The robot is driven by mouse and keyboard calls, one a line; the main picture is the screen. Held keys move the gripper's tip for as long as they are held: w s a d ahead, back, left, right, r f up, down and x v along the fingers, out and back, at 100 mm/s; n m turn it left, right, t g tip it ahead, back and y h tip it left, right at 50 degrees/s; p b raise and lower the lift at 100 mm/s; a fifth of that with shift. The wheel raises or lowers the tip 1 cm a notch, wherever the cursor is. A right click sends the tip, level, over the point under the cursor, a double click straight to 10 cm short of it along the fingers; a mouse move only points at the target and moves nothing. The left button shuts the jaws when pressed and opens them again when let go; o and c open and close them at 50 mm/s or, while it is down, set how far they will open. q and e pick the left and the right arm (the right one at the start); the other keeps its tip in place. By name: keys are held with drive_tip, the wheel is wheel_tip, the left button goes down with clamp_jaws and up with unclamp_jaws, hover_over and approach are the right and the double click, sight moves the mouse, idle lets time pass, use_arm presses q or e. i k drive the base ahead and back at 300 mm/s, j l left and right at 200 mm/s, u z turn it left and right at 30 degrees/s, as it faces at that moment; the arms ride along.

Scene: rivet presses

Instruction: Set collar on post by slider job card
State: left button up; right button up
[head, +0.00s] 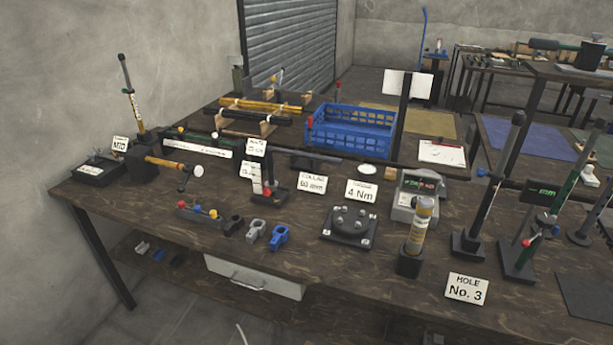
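Three small clamp-like collars lie in a row near the table's front edge: a black one (233,226), a grey one (255,234) and a blue one (279,237). Cards read "COLLAR 60 mm" (312,183), "4 Nm" (361,191) and "HOLE No. 3" (467,289). A dark upright post (489,190) on a square base stands at the right, with another post (522,235) in front of it. A post with a yellowish labelled cylinder (420,225) stands left of them. A slider with a white scale strip (197,148) lies at back left. Neither gripper is in view.
A dark plate with round studs (348,225) and a grey device with a display (417,195) sit mid-table. A blue crate (350,133) stands behind. A small block with coloured knobs (197,211) lies at front left. The front right wood is mostly bare.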

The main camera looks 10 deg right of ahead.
sight(276, 186)
drive_tip(key=i+j+z, duration=0.85)
drive_tip(key=k+l, duration=0.05)
